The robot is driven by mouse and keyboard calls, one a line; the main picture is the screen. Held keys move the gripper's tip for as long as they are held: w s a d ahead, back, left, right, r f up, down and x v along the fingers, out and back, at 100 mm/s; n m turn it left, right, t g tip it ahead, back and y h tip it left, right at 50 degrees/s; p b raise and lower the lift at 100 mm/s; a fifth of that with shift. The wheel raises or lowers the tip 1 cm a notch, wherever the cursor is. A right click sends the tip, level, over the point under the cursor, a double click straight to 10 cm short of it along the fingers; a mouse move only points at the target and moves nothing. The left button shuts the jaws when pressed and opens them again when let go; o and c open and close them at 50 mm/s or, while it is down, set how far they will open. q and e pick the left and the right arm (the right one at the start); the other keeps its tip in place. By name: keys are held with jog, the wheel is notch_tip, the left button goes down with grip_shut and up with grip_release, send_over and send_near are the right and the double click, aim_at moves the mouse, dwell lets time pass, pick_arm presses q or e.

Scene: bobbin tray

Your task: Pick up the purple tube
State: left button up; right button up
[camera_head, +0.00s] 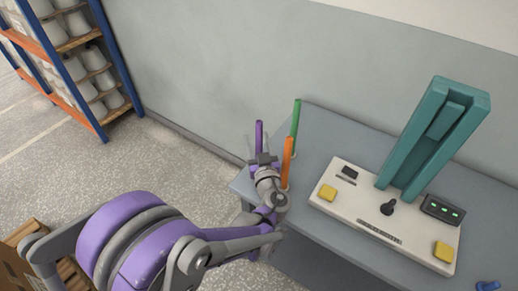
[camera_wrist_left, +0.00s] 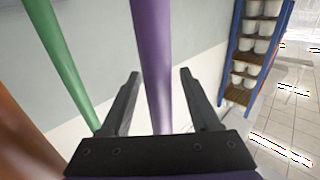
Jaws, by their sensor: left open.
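The purple tube (camera_head: 259,133) stands upright near the left end of the grey table, partly hidden by my left gripper (camera_head: 262,158) in the head view. In the left wrist view, the purple tube (camera_wrist_left: 152,50) runs between the two open fingers of my left gripper (camera_wrist_left: 159,76), with a visible gap on each side. How far it lies along the fingers in depth is hard to tell. My right gripper is not in view.
A green tube (camera_head: 296,118) and an orange tube (camera_head: 287,158) stand close by on the table (camera_head: 313,130). To the right is a white control panel (camera_head: 345,215) with yellow buttons and a teal upright (camera_head: 425,140). A wall (camera_head: 200,70) rises behind; a shelf rack (camera_head: 88,60) stands far left.

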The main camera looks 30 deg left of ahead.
pick_arm(q)
jog(key=shift+c, duration=0.3)
grip_shut()
jog(key=shift+r, duration=0.1)
